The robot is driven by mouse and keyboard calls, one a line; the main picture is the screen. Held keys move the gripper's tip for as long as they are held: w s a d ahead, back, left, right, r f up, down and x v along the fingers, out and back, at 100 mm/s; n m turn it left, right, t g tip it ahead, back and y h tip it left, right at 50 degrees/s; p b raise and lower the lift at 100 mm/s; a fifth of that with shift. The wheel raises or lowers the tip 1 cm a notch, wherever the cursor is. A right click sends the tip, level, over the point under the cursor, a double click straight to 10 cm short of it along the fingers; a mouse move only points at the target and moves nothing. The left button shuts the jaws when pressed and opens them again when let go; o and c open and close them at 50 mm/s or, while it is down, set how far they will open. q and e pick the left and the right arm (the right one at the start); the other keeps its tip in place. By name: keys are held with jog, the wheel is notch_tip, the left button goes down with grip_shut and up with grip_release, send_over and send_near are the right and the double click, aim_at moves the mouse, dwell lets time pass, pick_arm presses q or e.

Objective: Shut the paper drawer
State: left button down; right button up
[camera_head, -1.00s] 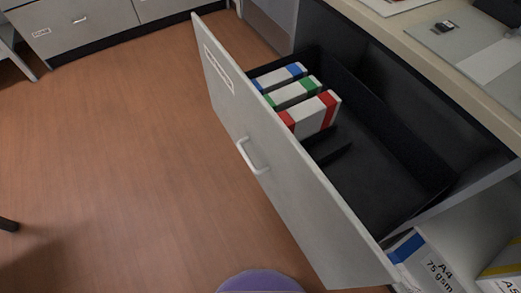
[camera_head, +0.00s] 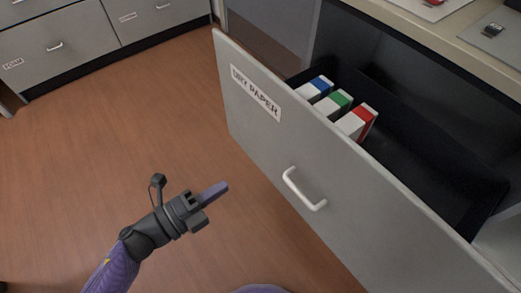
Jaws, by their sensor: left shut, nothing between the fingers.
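The paper drawer (camera_head: 330,170) stands pulled out from the cabinet on the right. Its grey front carries a label reading "DRY PAPER" and a white bar handle (camera_head: 303,188). Inside the drawer are white packs with a blue (camera_head: 316,89), a green (camera_head: 334,104) and a red (camera_head: 357,123) band. My left gripper (camera_head: 222,188) is shut and empty. It is in front of the drawer front, to the left of the handle and apart from it. My right gripper is not in view.
A pale counter (camera_head: 450,38) runs above the drawer with small items on it. Other closed grey drawers (camera_head: 62,50) stand at the upper left. The wooden floor (camera_head: 110,130) left of the drawer is clear.

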aim_at(280, 150)
pick_arm(q)
jog(key=b+x, duration=0.2)
jog(key=x, duration=0.9)
jog(key=shift+w+d+f, duration=0.15)
jog(key=shift+w+d, duration=0.1)
jog(key=shift+d, duration=0.1)
jog(key=shift+w+d+b, duration=0.3)
jog(key=shift+d+b, duration=0.05)
jog(key=shift+d, duration=0.05)
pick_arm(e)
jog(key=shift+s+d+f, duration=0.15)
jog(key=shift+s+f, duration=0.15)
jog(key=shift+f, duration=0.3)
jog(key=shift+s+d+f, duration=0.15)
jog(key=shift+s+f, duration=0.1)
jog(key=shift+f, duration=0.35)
